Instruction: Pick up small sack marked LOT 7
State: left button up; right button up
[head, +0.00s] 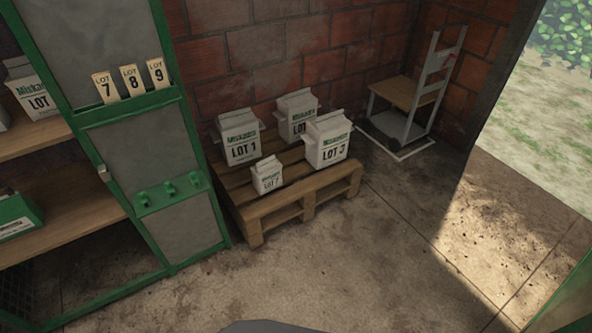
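A small white sack marked LOT 7 (267,175) stands upright at the front of a wooden pallet (272,209) on the floor. Its small print is hard to read, but the digit looks like a 7. It is clearly smaller than the sacks around it. A larger sack marked LOT 1 (240,138) stands behind it to the left, and a sack marked LOT 3 (328,140) stands to its right. Another sack (296,111) stands at the back, its number partly hidden by LOT 3. Neither of my grippers is in view.
A green-framed cabinet door (152,170) with tags 7, 8 and 9 stands left of the pallet. Shelves (62,207) are behind it. A hand truck (415,90) stands by the brick wall at the back right. The floor (350,260) before the pallet is clear.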

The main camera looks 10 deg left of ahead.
aim_at(266, 174)
jog(key=z, duration=0.6)
jog(key=i, duration=2.5)
jog(key=u, duration=1.4)
jog(key=i, duration=0.9)
jog(key=u, duration=0.95)
